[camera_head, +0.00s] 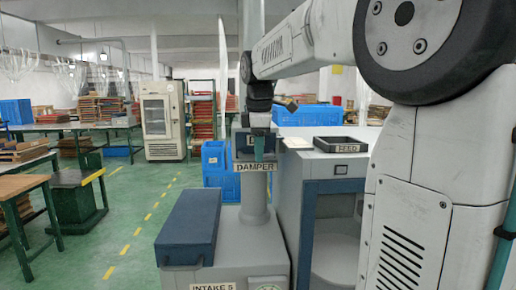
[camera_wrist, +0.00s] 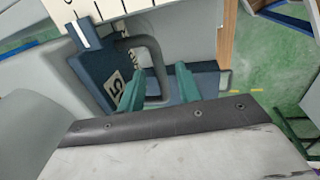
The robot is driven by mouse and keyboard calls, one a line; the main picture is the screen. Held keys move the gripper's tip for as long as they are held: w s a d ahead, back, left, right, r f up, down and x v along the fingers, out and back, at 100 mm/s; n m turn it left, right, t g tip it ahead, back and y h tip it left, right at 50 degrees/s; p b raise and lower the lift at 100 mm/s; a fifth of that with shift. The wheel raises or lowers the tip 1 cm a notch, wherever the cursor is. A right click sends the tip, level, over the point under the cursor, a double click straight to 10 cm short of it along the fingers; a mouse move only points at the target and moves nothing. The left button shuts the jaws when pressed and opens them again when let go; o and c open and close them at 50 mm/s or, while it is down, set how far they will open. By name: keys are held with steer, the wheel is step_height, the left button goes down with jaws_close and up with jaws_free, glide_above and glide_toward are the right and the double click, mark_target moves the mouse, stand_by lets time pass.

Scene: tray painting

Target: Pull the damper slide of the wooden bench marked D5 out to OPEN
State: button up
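In the wrist view a dark blue damper slide (camera_wrist: 97,60) carries a dark grey loop handle (camera_wrist: 152,52), a white index mark and a pale label whose "5" is readable. My gripper (camera_wrist: 160,69) has two green fingers, spread apart. The handle's bar lies between them, with a gap showing on each side. In the head view my gripper (camera_head: 262,146) is in front of the blue damper block (camera_head: 241,152), hiding part of its "D" label. A DAMPER sign (camera_head: 253,167) is below it, on a grey post.
A cream scale plate (camera_wrist: 150,12) with black ticks runs beside the slide. The post rises from a grey cabinet marked INTAKE 5 (camera_head: 240,270), with a dark blue box (camera_head: 190,228) on top. A black FEED tray (camera_head: 340,144) is at the right.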

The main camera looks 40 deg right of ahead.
jaws_close()
steer(key=s+a, duration=0.4)
steer(key=s, duration=0.3)
steer(key=shift+a, duration=0.3)
jaws_free()
steer(key=shift+a, duration=0.15)
step_height(320, 180, up, 8)
steer(key=s, duration=0.1)
steer(key=shift+a+f, duration=0.15)
steer(key=shift+a, duration=0.15)
